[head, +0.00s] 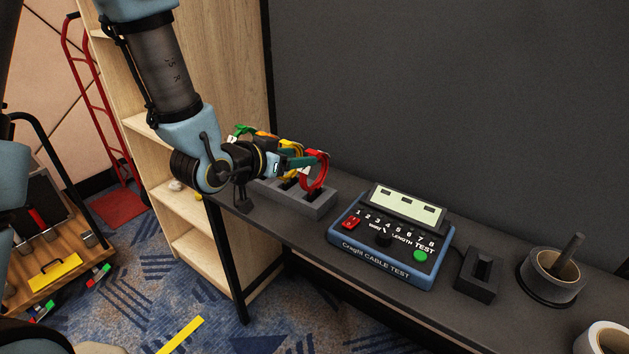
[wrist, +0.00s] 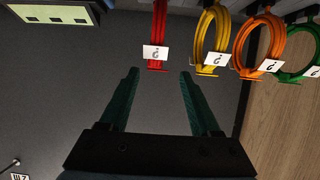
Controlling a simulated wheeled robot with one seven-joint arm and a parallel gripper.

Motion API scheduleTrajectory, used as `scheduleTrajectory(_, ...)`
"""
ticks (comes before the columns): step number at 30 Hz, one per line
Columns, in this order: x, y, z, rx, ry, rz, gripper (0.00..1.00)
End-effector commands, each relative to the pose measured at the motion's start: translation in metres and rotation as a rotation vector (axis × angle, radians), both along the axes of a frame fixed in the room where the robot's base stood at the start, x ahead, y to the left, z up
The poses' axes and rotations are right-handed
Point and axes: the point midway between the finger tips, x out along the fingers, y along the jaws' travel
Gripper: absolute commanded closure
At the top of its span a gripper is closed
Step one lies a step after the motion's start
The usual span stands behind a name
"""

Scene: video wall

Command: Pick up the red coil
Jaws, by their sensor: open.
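The red coil (head: 314,172) stands upright at the right end of a grey holder (head: 318,208) on the dark bench. In the wrist view the red coil (wrist: 157,35) is seen nearly edge-on, with a white tag, beyond the fingertips and roughly between their lines. My gripper (head: 305,159) is open and empty, its teal fingers close to the red coil in the head view. In the wrist view the gripper (wrist: 159,72) shows a clear gap between its fingers. Whether a finger touches the coil cannot be told.
Yellow (wrist: 213,35), orange (wrist: 258,45) and green (wrist: 302,52) coils stand in a row beside the red one. A blue cable tester (head: 390,240) sits to the holder's right. A wooden shelf (head: 225,70) stands behind my arm. Bare bench lies in front of the holder.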

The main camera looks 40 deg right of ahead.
Motion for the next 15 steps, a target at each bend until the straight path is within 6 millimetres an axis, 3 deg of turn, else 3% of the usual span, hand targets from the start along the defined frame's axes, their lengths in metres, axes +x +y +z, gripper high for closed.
scheduleTrajectory(7, 0.001, -0.016, -0.003, 0.001, 0.001, -0.002, 0.36)
scheduleTrajectory(15, 0.005, -0.052, -0.014, 0.002, 0.001, -0.001, 0.36)
